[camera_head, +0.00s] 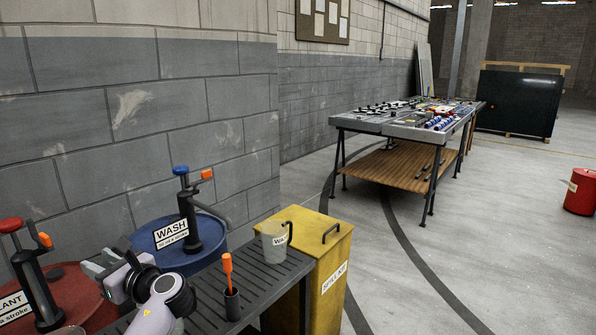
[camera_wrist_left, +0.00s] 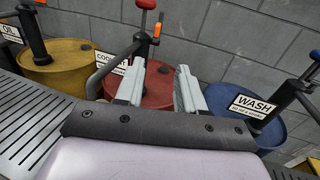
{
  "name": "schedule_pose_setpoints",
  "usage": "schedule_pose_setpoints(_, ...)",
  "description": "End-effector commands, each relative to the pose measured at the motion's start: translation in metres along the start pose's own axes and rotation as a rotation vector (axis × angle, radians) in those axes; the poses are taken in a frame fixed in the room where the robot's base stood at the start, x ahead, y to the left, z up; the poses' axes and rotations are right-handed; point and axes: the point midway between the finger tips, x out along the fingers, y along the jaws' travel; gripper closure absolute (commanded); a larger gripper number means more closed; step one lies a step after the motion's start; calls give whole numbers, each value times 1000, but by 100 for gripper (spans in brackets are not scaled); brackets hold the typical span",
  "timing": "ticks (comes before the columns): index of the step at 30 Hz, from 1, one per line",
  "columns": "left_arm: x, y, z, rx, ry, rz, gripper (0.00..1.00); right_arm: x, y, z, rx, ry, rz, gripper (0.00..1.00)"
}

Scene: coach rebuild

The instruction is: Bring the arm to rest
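My left gripper (camera_head: 104,268) is at the lower left of the head view, beside the slatted bench and in front of the drums. It also shows in the left wrist view (camera_wrist_left: 160,70), where its two pale fingers stand apart with nothing between them. Behind the fingers is the red drum (camera_wrist_left: 155,93) with its hand pump; it seems apart from them. The red drum is partly hidden by my arm in the head view (camera_head: 75,285). My right gripper does not show in either view.
The slatted bench (camera_head: 212,304) holds a grey jug (camera_head: 273,246) and an orange-handled tool (camera_head: 228,268) in a dark holder. A blue WASH drum (camera_head: 160,240) stands behind; a yellow cabinet (camera_head: 334,252) stands right. The floor is open toward the parts table (camera_head: 372,122).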

Motion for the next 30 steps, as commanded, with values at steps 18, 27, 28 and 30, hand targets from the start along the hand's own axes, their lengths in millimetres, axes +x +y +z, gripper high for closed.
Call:
schedule_pose_setpoints(18,-133,132,-189,-1034,830,251,62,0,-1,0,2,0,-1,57)
schedule_pose_setpoints(27,-226,209,-207,-1426,1161,719,62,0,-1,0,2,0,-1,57)
schedule_pose_setpoints(28,-234,214,-206,-1450,1181,762,62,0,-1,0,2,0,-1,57)
schedule_pose_setpoints(30,-250,226,-202,-1498,1220,862,62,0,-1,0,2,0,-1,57)
